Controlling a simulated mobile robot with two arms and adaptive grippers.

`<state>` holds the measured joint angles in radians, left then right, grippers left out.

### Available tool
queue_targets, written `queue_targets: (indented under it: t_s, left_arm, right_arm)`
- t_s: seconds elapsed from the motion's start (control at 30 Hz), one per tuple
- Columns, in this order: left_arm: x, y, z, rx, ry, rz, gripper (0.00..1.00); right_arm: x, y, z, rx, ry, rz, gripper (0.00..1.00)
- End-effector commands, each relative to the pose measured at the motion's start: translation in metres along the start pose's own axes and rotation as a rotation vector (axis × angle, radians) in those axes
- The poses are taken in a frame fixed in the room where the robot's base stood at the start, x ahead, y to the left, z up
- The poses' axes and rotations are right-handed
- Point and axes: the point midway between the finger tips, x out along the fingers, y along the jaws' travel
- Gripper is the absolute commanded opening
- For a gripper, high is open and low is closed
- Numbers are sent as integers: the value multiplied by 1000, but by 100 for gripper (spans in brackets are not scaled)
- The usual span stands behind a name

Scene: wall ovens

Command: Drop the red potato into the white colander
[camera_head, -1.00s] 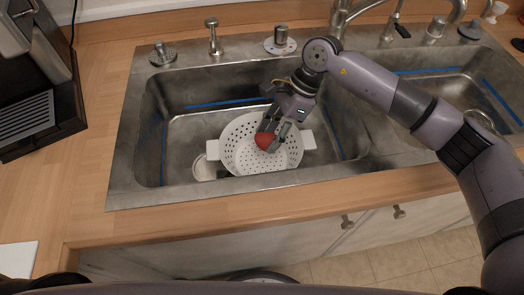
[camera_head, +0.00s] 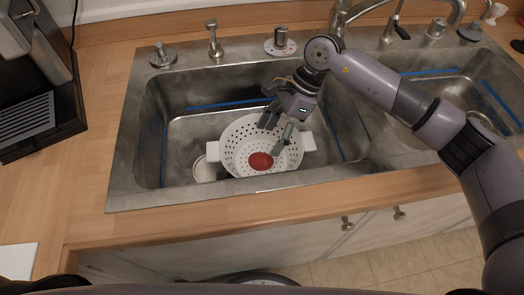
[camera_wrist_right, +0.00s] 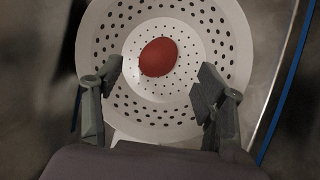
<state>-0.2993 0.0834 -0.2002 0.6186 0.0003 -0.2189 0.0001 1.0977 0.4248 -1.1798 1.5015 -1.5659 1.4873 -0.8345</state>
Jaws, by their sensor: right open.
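The red potato (camera_head: 261,160) lies inside the white colander (camera_head: 236,134), on its perforated bottom. The colander stands in the left sink basin, with a handle on each side. In the right wrist view the potato (camera_wrist_right: 158,57) shows near the middle of the colander (camera_wrist_right: 225,60). My right gripper (camera_head: 275,133) is open above the colander, its fingers spread and apart from the potato. In the wrist view the gripper (camera_wrist_right: 157,88) has nothing between its fingertips. My left gripper is not in view.
The steel sink (camera_head: 130,165) has a second basin at the right, partly behind my right arm. Faucets and knobs line the back edge. A black appliance (camera_head: 40,100) stands on the wooden counter (camera_head: 95,130) at the left. A round white piece (camera_head: 203,170) lies beside the colander.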

Motion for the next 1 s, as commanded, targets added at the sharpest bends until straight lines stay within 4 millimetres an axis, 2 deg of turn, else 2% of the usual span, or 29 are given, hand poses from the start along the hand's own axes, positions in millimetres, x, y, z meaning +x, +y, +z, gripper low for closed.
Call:
queue_targets:
  t_s: [0.3, 0.5, 0.7, 1.0]
  left_arm:
    - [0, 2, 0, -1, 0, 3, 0]
    - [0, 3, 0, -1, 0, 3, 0]
    - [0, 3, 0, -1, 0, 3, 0]
    - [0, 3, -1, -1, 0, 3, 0]
  right_arm:
    - [-65, -1, 0, 1, -1, -6, 65]
    - [-99, -1, 0, 0, -1, -5, 65]
    - [-112, 0, 0, -1, -1, -2, 65]
    - [-113, 0, 0, 0, -1, -1, 65]
